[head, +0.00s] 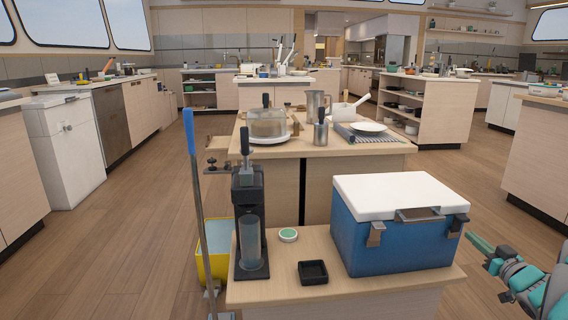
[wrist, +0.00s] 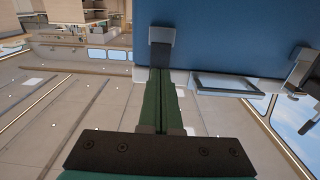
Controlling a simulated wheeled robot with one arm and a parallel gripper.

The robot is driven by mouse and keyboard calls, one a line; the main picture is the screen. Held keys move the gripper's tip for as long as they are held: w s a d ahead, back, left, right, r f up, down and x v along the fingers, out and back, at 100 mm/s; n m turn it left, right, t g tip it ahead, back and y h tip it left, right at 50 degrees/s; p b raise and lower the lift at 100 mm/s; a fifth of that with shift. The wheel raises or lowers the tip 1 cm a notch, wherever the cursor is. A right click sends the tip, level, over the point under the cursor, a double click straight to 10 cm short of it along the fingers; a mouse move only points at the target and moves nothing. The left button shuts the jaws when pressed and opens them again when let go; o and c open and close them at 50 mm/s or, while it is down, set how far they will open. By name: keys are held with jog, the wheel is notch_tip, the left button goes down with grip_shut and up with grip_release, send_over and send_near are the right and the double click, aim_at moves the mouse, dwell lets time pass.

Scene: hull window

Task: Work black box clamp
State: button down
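A blue cooler box (head: 395,238) with a white lid (head: 400,193) stands on the front counter. It has a left clamp (head: 376,233), a right clamp (head: 457,224) and a handle (head: 419,215) between them. No black clamp shows clearly; the clamps look grey to dark grey. My gripper (head: 468,237) is just right of the right clamp. In the wrist view, which looks upside down, its green fingers (wrist: 160,72) are together, with their tips at the dark right clamp (wrist: 160,35). I see nothing held between them; whether they touch it is unclear. The lid looks closed.
A black dispenser (head: 249,215), a small round green-topped dish (head: 288,235) and a small black tray (head: 313,271) are left of the cooler. A blue-handled mop (head: 192,170) and yellow bucket (head: 215,262) stand further left. The floor right of the counter is open.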

jog(key=s, duration=0.2)
jog(key=s+p, duration=0.1)
jog(key=s, duration=0.1)
jog(key=shift+s+d, duration=0.2)
jog(key=shift+s, duration=0.2)
jog(key=s+a+f+g, duration=0.2)
jog(key=s+a+g, duration=0.8)
jog(key=s+a, duration=0.9)
jog(key=s+a+f+m+g+h, duration=0.1)
jog(key=s+a+g, duration=0.8)
jog(key=s+a, duration=0.9)
jog(key=shift+s+a+f+g+h, duration=0.35)
jog(key=shift+a+f, duration=0.2)
jog(key=shift+a, duration=0.6)
